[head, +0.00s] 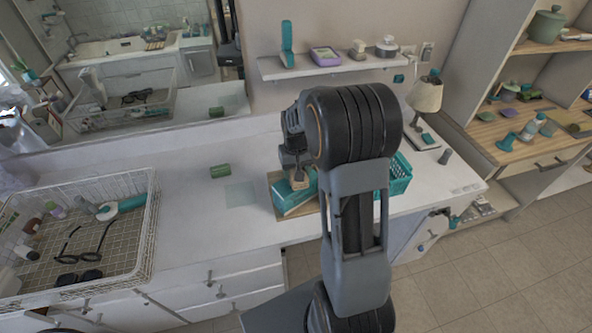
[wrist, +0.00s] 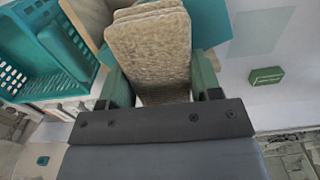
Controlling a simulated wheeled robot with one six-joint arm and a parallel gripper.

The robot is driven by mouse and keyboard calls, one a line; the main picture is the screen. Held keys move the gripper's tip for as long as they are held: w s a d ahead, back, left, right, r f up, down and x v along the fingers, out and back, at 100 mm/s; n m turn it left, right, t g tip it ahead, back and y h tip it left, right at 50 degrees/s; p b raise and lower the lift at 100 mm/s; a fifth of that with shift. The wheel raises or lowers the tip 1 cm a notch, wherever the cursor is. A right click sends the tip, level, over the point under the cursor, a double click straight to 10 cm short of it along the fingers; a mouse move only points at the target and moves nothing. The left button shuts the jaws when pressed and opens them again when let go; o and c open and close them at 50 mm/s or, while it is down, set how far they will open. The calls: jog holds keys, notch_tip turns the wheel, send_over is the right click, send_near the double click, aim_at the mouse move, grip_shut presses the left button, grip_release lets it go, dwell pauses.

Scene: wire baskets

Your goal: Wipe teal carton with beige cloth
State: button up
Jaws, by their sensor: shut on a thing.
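The beige cloth (wrist: 150,45) is a folded, rough-textured pad held between the two fingers of my gripper (wrist: 158,80). In the head view my gripper (head: 297,178) points down over the teal carton (head: 291,201), with a little of the cloth (head: 299,184) showing beneath it. The teal carton lies on a wooden board on the white counter. In the wrist view the carton (wrist: 212,22) shows behind the cloth, which hides much of it. The cloth is at the carton's top; I cannot tell whether they touch.
A teal plastic basket (head: 401,180) stands right of the board, partly behind my arm. A large wire basket (head: 148,222) with glasses and bottles is at far left. The counter between is clear.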

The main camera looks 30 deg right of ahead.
aim_at(281, 190)
jog(key=shift+a, duration=0.1)
jog(key=shift+s+a, duration=0.2)
jog(key=shift+a, duration=0.75)
jog(key=shift+s+a, duration=0.2)
jog(key=shift+a, duration=0.8)
jog(key=shift+s+a, duration=0.2)
jog(key=shift+a, duration=0.75)
jog(key=shift+f+b, duration=0.8)
jog(key=shift+f, duration=0.1)
jog(key=shift+w+d, duration=0.2)
jog(key=shift+d, duration=0.8)
jog(key=shift+w+d, duration=0.2)
jog(key=shift+d, duration=0.8)
jog(key=shift+w+d, duration=0.2)
jog(key=shift+d, duration=0.8)
jog(key=shift+w+d, duration=0.2)
jog(key=shift+d, duration=0.8)
jog(key=shift+w+d, duration=0.15)
jog(key=shift+d, duration=0.85)
jog(key=shift+w+d, duration=0.2)
jog(key=shift+d, duration=0.8)
jog(key=shift+a, duration=0.1)
jog(key=shift+s+a, duration=0.2)
jog(key=shift+a, duration=0.75)
jog(key=shift+s+a, duration=0.15)
jog(key=shift+a, duration=0.85)
jog(key=shift+s+a, duration=0.2)
jog(key=shift+a, duration=0.75)
